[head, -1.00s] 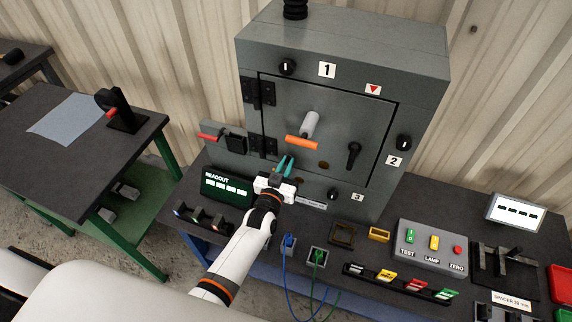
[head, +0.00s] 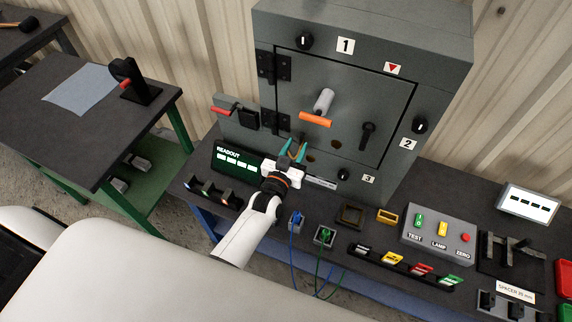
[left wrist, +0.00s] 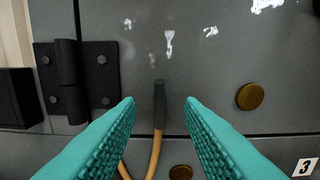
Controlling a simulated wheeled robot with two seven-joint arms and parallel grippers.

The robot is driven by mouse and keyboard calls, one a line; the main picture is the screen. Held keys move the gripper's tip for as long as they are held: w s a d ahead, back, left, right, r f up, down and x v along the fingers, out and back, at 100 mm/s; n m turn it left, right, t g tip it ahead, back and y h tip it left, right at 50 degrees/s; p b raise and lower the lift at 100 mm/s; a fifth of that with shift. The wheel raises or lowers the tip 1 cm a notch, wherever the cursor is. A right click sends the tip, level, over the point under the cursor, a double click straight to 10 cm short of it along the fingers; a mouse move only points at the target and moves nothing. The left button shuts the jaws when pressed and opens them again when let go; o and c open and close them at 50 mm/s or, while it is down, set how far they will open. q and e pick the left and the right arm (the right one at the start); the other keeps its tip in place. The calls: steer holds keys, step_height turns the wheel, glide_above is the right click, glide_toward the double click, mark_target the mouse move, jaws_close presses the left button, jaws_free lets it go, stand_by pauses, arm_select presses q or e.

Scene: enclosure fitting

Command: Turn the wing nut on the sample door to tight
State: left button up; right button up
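The sample door (head: 345,90) is the grey front panel of a grey enclosure and appears closed. An orange bar on a pale cylinder (head: 316,119) sticks out from it. A black lever-like fitting (head: 368,133) is on its right half. Which fitting is the wing nut, I cannot tell for sure. My left gripper (head: 293,150) is open and empty, below the orange bar at the lower left of the door. In the left wrist view its teal fingers (left wrist: 160,103) spread either side of a black stem (left wrist: 160,98) with an orange loop below it. My right gripper is not in view.
Black knobs sit by label 1 (head: 304,41), label 2 (head: 420,125) and label 3 (head: 343,174). Black hinges (head: 275,122) line the door's left side. A readout (head: 235,160), cabled sockets and a button box (head: 440,230) crowd the bench. A side table (head: 110,130) stands left.

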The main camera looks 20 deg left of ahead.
arm_select(q)
steer(key=s+b, duration=0.1)
steer(key=s, duration=0.8)
steer(key=shift+s+a+b, duration=0.15)
steer(key=shift+s+b, duration=0.15)
steer(key=shift+s, duration=0.1)
